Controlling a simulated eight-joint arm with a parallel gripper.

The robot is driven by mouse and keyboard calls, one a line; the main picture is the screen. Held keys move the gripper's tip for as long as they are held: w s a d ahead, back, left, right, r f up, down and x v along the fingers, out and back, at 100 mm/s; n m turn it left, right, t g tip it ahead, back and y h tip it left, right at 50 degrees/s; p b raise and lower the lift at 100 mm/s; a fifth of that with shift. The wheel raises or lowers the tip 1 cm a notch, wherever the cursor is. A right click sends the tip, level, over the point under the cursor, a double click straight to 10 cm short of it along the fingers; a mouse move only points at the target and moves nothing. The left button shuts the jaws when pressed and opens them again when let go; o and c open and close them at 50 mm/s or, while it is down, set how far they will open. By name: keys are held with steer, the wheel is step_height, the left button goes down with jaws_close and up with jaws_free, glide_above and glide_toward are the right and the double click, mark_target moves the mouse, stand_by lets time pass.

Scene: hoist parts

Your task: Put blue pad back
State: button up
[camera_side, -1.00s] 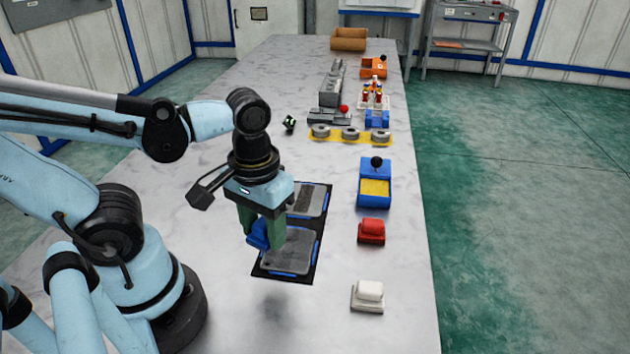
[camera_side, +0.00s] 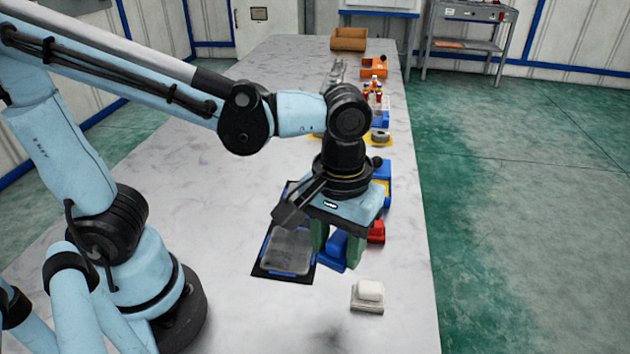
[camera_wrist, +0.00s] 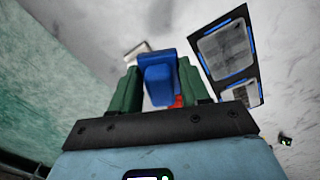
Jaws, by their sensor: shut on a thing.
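My gripper (camera_side: 337,245), with green fingers, is shut on the blue pad (camera_side: 333,250). The pad hangs above the table, over the gap between the red and white blocks in the side view. In the wrist view the blue pad (camera_wrist: 157,75) sits between the two green fingers of my gripper (camera_wrist: 156,90). The red block (camera_side: 376,232) is partly hidden behind my gripper. The white block (camera_side: 368,296) lies on the table below and to the right.
A black tray with grey plates (camera_side: 262,268) lies left of my gripper. A blue and yellow box (camera_side: 386,172) is partly hidden behind my wrist. Other parts and a brown bin (camera_side: 348,39) stand farther back.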

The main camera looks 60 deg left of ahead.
steer(key=d, duration=0.5)
glide_above(369, 267)
step_height(369, 267, down, 7)
steer(key=shift+f, duration=2.1)
steer(key=shift+f, duration=0.1)
steer(key=o, duration=1.2)
